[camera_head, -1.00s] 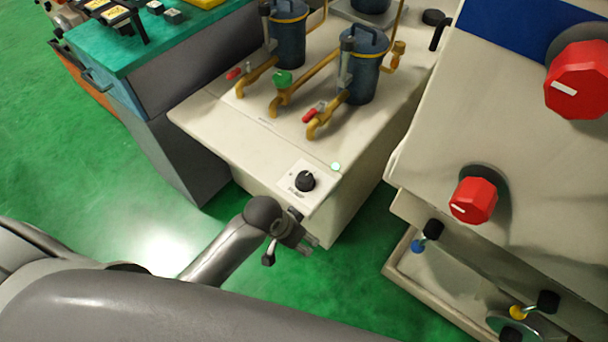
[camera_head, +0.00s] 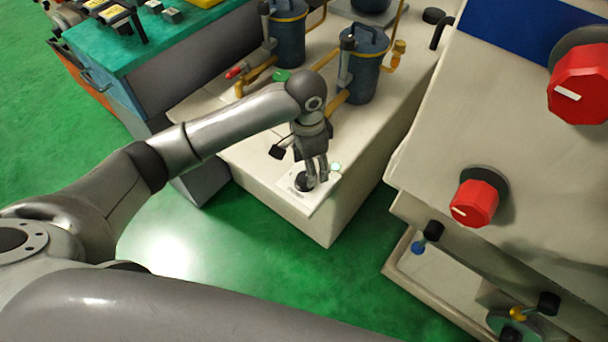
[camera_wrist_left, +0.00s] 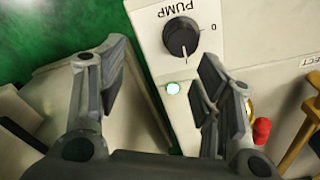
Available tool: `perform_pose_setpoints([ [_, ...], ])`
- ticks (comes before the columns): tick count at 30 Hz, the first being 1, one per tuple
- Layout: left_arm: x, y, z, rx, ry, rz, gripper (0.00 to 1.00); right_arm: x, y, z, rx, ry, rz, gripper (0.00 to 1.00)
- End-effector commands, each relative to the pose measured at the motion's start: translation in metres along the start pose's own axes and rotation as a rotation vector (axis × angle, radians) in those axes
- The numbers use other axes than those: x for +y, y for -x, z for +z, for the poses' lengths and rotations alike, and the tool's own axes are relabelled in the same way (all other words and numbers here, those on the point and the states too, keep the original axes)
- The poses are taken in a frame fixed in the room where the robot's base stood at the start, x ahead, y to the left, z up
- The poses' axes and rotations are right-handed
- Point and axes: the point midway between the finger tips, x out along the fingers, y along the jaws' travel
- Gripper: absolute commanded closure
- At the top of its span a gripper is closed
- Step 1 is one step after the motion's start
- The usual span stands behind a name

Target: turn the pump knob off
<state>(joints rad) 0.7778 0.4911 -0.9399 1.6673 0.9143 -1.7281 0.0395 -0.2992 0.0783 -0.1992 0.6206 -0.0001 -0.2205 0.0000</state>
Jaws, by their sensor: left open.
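The pump knob (camera_wrist_left: 181,37) is a round black dial with a white pointer line, on a white plate marked PUMP and 0. In the left wrist view its line points down, away from the 0 at its right. In the head view the knob (camera_head: 303,182) is partly hidden by my left gripper (camera_head: 317,180), which reaches down over the front corner of the pale cabinet (camera_head: 330,221). In the left wrist view my left gripper (camera_wrist_left: 150,72) is open and empty, and the knob lies beyond the fingertips, toward the right one. Contact is not visible. My right gripper is not in view.
A pale green round light (camera_head: 336,167) sits beside the knob plate. Blue filter canisters (camera_head: 364,78) with yellow pipes stand behind on the cabinet top. A machine with red knobs (camera_head: 474,203) is at the right. Green floor lies open in front.

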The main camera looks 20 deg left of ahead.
Motion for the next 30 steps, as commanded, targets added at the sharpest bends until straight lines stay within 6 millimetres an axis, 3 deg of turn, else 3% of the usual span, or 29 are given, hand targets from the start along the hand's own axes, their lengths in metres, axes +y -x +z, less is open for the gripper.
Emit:
perform_pose_setpoints([
  [3, -0.021, 0.013, 0.002, -0.033, 0.016, -0.017, 0.40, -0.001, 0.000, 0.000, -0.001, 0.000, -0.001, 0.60],
  [8, -0.029, 0.012, 0.003, -0.049, 0.025, -0.019, 0.40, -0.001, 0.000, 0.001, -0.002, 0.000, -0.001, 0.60],
  [21, -0.030, -0.063, 0.007, -0.049, 0.023, -0.019, 0.40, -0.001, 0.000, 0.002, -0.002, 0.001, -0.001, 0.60],
  [30, -0.030, -0.089, 0.008, -0.046, 0.023, -0.020, 0.40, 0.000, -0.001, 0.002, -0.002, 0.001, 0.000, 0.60],
])
